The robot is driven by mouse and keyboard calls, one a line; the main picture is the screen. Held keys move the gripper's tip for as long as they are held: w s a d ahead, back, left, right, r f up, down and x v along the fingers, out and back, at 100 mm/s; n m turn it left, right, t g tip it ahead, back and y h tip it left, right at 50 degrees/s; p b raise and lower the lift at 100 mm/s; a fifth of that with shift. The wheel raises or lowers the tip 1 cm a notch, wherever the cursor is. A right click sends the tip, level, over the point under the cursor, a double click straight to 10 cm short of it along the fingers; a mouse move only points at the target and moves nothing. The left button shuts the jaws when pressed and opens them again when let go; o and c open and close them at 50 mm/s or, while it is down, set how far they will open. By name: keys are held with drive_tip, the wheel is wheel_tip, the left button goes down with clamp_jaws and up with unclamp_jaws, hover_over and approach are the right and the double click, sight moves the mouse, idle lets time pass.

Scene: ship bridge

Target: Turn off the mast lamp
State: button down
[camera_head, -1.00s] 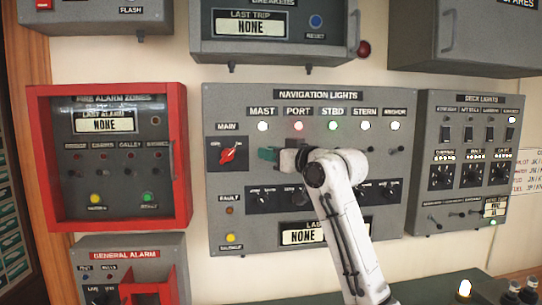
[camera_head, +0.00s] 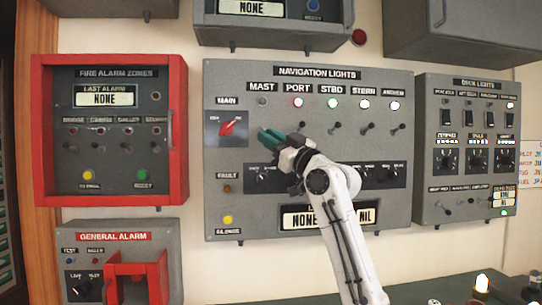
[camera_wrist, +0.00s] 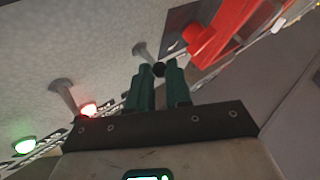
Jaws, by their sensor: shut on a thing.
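The navigation lights panel (camera_head: 225,200) is on the wall in the head view. Its mast lamp (camera_head: 262,101), under the MAST label, is dark grey, while the port lamp (camera_head: 298,102) glows red. My gripper (camera_head: 268,135) has green fingers and is at the panel below the mast lamp. In the wrist view the two fingers (camera_wrist: 158,76) are shut on the black tip of the mast switch (camera_wrist: 145,50), a grey toggle. My fingers hide this switch in the head view.
The red main rotary switch (camera_head: 228,128) is just left of my fingers and shows close by in the wrist view (camera_wrist: 208,42). The port switch (camera_wrist: 63,92) stands on the other side. The starboard lamp (camera_head: 332,103) is green.

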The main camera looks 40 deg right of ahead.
drive_tip(key=f+n+t+y+b, duration=0.1)
drive_tip(key=b, duration=0.1)
drive_tip(key=shift+w+b, duration=0.1)
drive_tip(key=shift+b, duration=0.2)
drive_tip(key=shift+r+n+b, duration=0.1)
drive_tip(key=shift+n+b, duration=0.4)
drive_tip(key=shift+b, duration=0.05)
drive_tip(key=c, duration=1.1)
unclamp_jaws()
drive_tip(key=shift+w, duration=0.1)
drive_tip(key=shift+o, duration=0.2)
drive_tip(key=b+v, duration=0.2)
drive_tip(key=v, duration=0.9)
